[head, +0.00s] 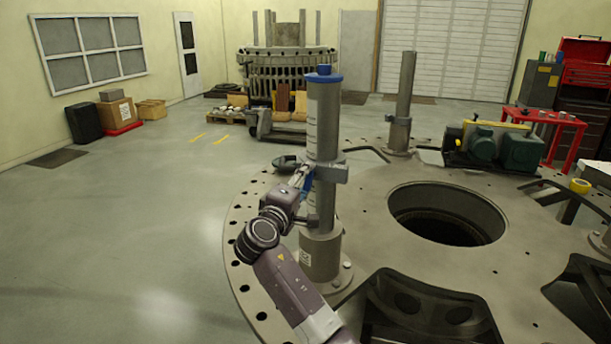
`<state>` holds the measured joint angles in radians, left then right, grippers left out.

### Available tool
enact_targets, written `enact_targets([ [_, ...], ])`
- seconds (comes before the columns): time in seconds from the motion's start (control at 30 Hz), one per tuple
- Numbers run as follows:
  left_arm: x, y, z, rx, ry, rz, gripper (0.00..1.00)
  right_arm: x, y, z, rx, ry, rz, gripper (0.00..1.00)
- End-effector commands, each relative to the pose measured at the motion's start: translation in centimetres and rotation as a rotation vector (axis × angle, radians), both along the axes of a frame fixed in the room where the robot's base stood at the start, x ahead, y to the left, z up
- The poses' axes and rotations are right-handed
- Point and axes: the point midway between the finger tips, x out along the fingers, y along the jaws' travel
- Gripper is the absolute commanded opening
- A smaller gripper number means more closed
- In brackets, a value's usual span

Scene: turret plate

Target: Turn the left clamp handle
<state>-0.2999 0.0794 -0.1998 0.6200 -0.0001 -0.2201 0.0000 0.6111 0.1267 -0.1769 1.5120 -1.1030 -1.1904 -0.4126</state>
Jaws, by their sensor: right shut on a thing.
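A tall grey post (322,110) with a blue cap stands upright on the round turret plate (400,262). A clamp (332,172) is fixed around the post at mid height. My right gripper (303,180) is at the left side of this clamp, shut on what looks like its handle. A small blue part (308,186) shows beside the fingers; the handle is mostly hidden by the gripper. A second clamp (398,120) sits on the shorter post (405,90) farther back. My left gripper is not in view.
A large round hole (446,213) opens in the plate right of the near post. Dark brackets (420,310) stand at the front. A green motor unit (497,146) and a red table (545,122) are at the right.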

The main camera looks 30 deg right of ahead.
Motion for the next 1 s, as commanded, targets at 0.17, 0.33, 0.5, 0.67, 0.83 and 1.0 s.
enact_targets([
  [0.17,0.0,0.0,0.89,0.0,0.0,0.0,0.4,0.08,0.11,0.17,-0.055,0.072,0.004,0.2],
  [0.33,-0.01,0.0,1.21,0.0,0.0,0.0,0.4,0.08,0.12,0.05,-0.086,0.114,0.004,0.2],
  [0.5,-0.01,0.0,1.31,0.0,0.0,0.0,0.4,0.08,0.12,-0.04,-0.1,0.133,0.004,0.2],
  [0.67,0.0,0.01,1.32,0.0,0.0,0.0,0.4,0.08,0.12,-0.09,-0.103,0.137,0.004,0.2],
  [0.83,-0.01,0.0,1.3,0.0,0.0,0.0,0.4,0.07,0.12,-0.1,-0.103,0.137,0.004,0.2],
  [1.0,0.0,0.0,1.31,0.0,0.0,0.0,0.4,0.06,0.1,-0.11,-0.103,0.137,0.003,0.55],
])
